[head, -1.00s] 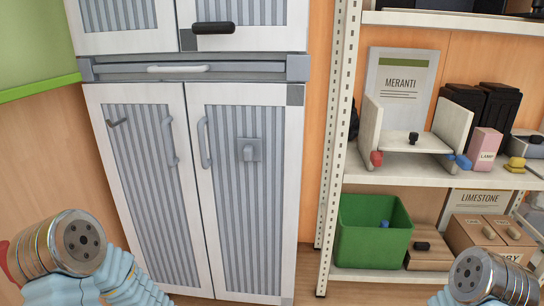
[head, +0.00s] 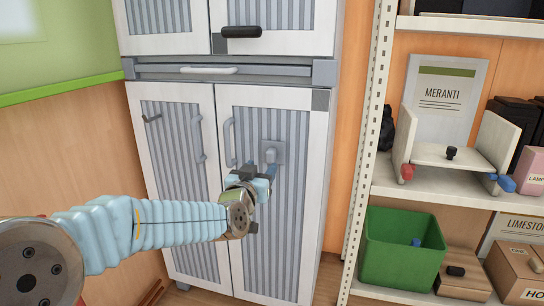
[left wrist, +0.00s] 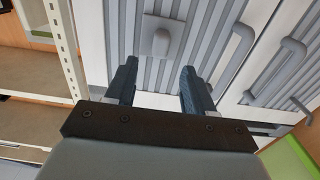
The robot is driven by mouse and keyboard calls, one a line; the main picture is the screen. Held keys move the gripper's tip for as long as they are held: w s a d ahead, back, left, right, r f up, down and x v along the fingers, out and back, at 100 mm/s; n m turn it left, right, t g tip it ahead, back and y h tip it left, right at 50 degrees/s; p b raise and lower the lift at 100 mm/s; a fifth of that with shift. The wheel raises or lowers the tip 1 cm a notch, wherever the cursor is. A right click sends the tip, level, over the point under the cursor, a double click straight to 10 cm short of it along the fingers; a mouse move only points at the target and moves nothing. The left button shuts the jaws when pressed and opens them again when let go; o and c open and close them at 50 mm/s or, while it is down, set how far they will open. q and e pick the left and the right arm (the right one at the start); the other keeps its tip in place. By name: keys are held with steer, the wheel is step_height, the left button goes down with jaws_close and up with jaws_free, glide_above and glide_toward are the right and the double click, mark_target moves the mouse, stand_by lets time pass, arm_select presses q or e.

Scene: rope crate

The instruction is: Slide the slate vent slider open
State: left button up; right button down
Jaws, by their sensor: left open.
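The slate vent slider is a grey square plate with a small protruding knob (head: 271,153) on the ribbed panel of the right lower cabinet door (head: 234,270). It also shows in the left wrist view (left wrist: 161,37), just beyond the fingertips. My left gripper (head: 260,172) is in front of the door, just below the knob in the head view. Its two dark fingers (left wrist: 157,82) are apart, with nothing between them. I cannot tell whether a finger touches the plate. My right gripper is not in view.
Curved grey door handles (head: 229,142) are left of the slider. A black handle (head: 241,31) and a pale drawer handle (head: 208,70) are above. A white shelf unit (head: 362,150) on the right holds a green bin (head: 400,250) and boxes.

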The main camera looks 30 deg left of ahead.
mark_target(269, 157)
arm_select(q)
steer(key=p+x, duration=0.1)
steer(key=x, duration=0.6)
steer(key=shift+w+a, duration=0.1)
steer(key=shift+w, duration=0.25)
jaws_close()
